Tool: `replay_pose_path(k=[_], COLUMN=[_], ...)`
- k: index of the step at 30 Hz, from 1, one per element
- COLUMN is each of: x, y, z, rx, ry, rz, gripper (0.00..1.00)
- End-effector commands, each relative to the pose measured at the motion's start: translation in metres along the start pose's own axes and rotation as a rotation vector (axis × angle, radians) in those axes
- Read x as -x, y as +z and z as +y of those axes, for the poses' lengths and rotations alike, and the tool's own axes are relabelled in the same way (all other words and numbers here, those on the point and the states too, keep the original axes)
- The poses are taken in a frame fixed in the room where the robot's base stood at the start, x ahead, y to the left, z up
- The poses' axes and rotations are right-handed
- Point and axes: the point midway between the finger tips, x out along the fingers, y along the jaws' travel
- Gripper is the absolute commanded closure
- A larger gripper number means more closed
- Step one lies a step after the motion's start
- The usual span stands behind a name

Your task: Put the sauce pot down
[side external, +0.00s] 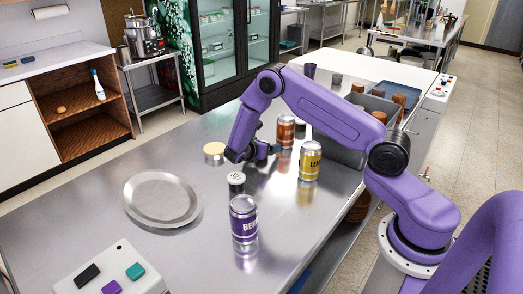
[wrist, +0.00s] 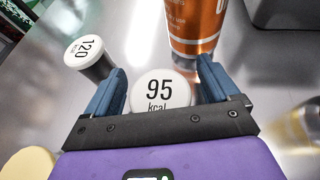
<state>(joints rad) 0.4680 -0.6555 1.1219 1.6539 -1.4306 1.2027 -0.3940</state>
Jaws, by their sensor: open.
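My gripper (side external: 266,151) is low over the steel counter. In the wrist view my gripper (wrist: 160,82) is open, with a blue finger either side of a round white lid marked 95 kcal (wrist: 160,90). A narrow gap shows between lid and fingers; what is under the lid is hidden. A dark sauce pot with a white lid marked 120 (wrist: 88,54) stands left of the fingers. In the side view another dark pot with a white lid (side external: 236,181) stands nearer the camera, and a cream-lidded pot (side external: 214,152) stands to the left. I cannot tell which pot is meant.
An orange can (side external: 286,131) stands just beyond my gripper, with a yellow can (side external: 309,161) to the right. A purple can (side external: 244,219), a round metal plate (side external: 161,198) and a button box (side external: 112,272) are nearer. Counter (side external: 190,240) is bare around the plate.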

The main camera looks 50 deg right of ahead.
Motion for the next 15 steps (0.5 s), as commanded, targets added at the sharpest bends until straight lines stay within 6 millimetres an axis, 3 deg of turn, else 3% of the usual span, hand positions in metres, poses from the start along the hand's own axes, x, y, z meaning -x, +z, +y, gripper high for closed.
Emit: replay_pose_path(k=[8, 9, 14, 15], x=[-0.0043, -0.0042, -0.0040, -0.0039], y=[0.0001, 0.0001, 0.0000, 0.0000], z=[0.0002, 0.0002, 0.0002, 0.0002], rx=[0.000, 0.000, 0.000, 0.000], ry=[0.001, 0.001, 0.001, 0.001], rz=[0.000, 0.000, 0.000, 0.000], gripper=[0.12, 0.18, 0.70, 0.73])
